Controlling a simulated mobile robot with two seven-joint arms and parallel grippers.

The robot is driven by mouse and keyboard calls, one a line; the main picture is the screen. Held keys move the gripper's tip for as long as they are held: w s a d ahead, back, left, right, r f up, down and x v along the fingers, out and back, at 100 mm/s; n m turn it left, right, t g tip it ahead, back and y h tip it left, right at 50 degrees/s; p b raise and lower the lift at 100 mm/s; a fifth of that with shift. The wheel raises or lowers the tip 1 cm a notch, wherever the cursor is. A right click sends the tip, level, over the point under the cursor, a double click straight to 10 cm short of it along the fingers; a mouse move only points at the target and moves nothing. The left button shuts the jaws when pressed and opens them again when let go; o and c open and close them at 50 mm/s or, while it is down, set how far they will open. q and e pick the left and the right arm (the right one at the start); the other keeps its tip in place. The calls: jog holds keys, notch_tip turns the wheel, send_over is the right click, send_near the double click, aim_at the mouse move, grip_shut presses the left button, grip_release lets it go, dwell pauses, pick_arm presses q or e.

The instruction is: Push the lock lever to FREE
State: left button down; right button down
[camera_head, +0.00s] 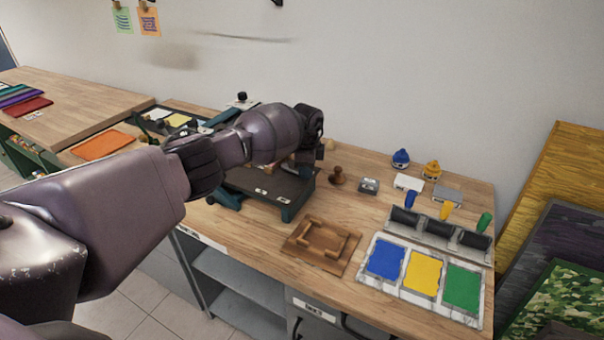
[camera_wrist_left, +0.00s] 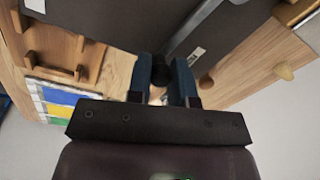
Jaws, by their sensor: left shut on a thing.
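A press-like device with a dark flat bed (camera_head: 266,182) and teal frame stands on the wooden table, with small white labels on its front edge. My left gripper (camera_head: 306,172) is at the right end of this bed, and the arm hides much of the device. In the left wrist view the blue fingers (camera_wrist_left: 161,88) are shut on a small dark knob (camera_wrist_left: 160,68), which seems to be the lock lever's. The dark bed (camera_wrist_left: 110,22) and a white label (camera_wrist_left: 196,57) lie beyond it. The label's writing is too small to read. My right gripper is in neither view.
A wooden frame (camera_head: 322,246) lies in front of the device. A tray with blue, yellow and green pads (camera_head: 424,276) and dark rollers (camera_head: 437,231) are to the right. A brown wooden stamp (camera_head: 337,175) stands close to my left gripper.

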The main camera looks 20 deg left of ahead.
pick_arm(q)
jog(key=shift+w+d+n, duration=0.1)
jog(key=shift+w+n, duration=0.4)
jog(key=shift+n, duration=0.1)
jog(key=shift+w+r, duration=0.15)
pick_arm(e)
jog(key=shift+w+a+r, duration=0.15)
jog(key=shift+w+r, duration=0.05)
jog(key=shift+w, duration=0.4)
